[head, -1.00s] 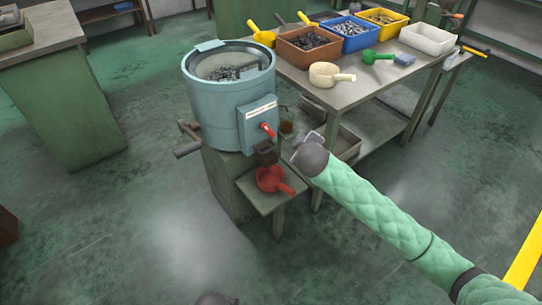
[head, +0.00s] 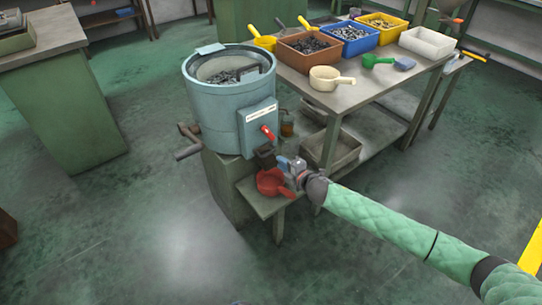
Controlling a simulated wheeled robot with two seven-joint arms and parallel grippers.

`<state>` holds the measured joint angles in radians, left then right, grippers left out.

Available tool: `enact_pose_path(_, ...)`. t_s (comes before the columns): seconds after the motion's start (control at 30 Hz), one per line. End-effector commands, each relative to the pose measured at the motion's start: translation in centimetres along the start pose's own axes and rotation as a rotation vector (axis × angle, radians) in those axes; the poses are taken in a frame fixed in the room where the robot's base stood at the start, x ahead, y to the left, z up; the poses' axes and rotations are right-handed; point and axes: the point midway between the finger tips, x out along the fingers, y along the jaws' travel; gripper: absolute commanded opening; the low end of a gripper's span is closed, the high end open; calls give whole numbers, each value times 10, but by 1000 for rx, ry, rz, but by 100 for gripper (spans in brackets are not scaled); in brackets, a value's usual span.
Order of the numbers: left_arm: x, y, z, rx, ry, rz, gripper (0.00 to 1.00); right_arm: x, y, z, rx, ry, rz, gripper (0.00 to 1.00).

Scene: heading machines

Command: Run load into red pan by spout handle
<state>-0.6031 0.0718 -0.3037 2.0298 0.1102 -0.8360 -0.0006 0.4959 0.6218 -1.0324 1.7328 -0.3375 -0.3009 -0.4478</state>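The blue-grey round machine (head: 215,115) stands at centre left, its bowl holding dark metal parts (head: 232,76). Below the panel is a dark spout (head: 265,156). The red pan (head: 268,181) rests on a small shelf under the spout, its handle pointing lower right. My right gripper (head: 287,164) is just right of the spout, above the pan's handle side and below the red handle. Its fingers are small and partly overlapping here, so their opening is unclear. My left gripper is not in view.
A bench (head: 345,95) behind to the right holds an orange-brown bin (head: 309,48), a blue bin (head: 348,38), a yellow bin (head: 382,26), a white bin (head: 428,42) and a cream pan (head: 326,78). A green cabinet (head: 70,115) stands left. The floor in front is clear.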

Motion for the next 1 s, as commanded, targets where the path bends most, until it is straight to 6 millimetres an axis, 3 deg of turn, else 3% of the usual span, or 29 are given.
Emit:
enact_pose_path(0.53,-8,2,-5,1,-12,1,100,66,1,0,-1,-3,0,20)
enact_pose_path(0.97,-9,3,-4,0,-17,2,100,77,0,1,-1,-4,-1,20)
enact_pose_path(1.0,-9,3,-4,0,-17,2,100,77,0,1,-1,-4,-1,16)
